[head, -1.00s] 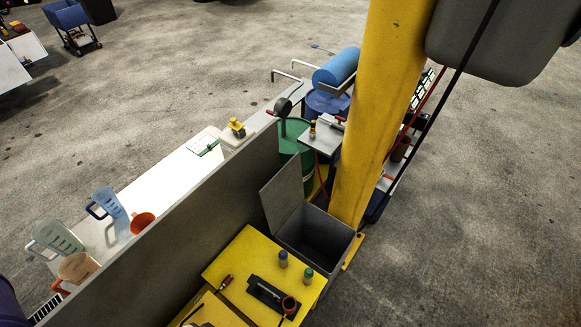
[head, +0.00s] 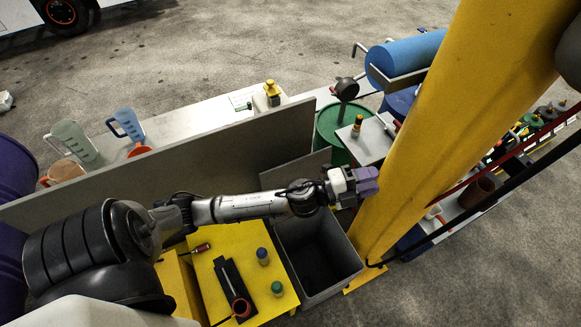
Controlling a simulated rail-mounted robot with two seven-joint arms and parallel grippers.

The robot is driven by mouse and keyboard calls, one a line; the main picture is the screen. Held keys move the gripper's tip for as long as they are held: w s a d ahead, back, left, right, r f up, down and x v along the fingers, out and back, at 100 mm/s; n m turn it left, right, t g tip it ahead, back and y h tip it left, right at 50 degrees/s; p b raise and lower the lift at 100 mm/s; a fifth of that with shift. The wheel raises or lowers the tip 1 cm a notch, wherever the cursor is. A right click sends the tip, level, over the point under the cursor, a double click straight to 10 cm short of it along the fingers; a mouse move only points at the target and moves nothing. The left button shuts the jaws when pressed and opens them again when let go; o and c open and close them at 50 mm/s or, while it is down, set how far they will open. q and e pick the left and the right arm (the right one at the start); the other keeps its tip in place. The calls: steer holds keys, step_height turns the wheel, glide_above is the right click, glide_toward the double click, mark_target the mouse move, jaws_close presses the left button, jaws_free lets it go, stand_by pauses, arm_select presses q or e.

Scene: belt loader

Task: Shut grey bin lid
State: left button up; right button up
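The grey bin (head: 338,284) stands open beside the yellow pillar, and I see into its dark inside. Its grey lid (head: 292,172) stands raised at the bin's far left side, against the grey panel. My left arm crosses in front and hides the lid's lower part. My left gripper (head: 368,182), with purple fingers, is over the far right of the bin in the picture, near the pillar. It appears to hold nothing. The gap between its fingers is not clear. My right gripper is not in view.
The yellow pillar (head: 440,130) stands close right of the bin. A yellow table (head: 215,268) with bottles and a black tool adjoins its left. The grey panel (head: 180,170) runs behind. A green drum (head: 330,125) stands beyond the lid.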

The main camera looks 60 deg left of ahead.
arm_select(q)
steer(key=w+a+f+m+g+h+b, duration=0.2)
steer(key=a+f+m+g+b, duration=0.3)
steer(key=m, duration=0.4)
steer(key=w+a+f+m+g+h+b, duration=0.25)
steer(key=f+m+g+b, duration=0.3)
steer(key=m+g, duration=0.35)
steer(key=s+a+f+g+y+b, duration=0.1)
steer(key=s+a+g+y+b, duration=0.3)
steer(key=a, duration=0.9)
steer(key=s+a+f+g+y+b, duration=0.15)
steer(key=s+a+y, duration=0.35)
steer(key=a, duration=0.9)
steer(key=shift+y, duration=0.35)
steer(key=f, duration=0.4)
steer(key=f+b, duration=0.1)
steer(key=f, duration=0.3)
steer(key=d+f+b, duration=0.1)
steer(key=f, duration=0.3)
steer(key=shift+w+f, duration=0.4)
steer(key=shift+d+f+t, duration=0.1)
steer(key=shift+f+t, duration=0.15)
steer(key=shift+f, duration=0.6)
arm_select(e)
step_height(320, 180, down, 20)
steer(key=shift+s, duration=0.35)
arm_select(q)
steer(key=shift+c, duration=0.5)
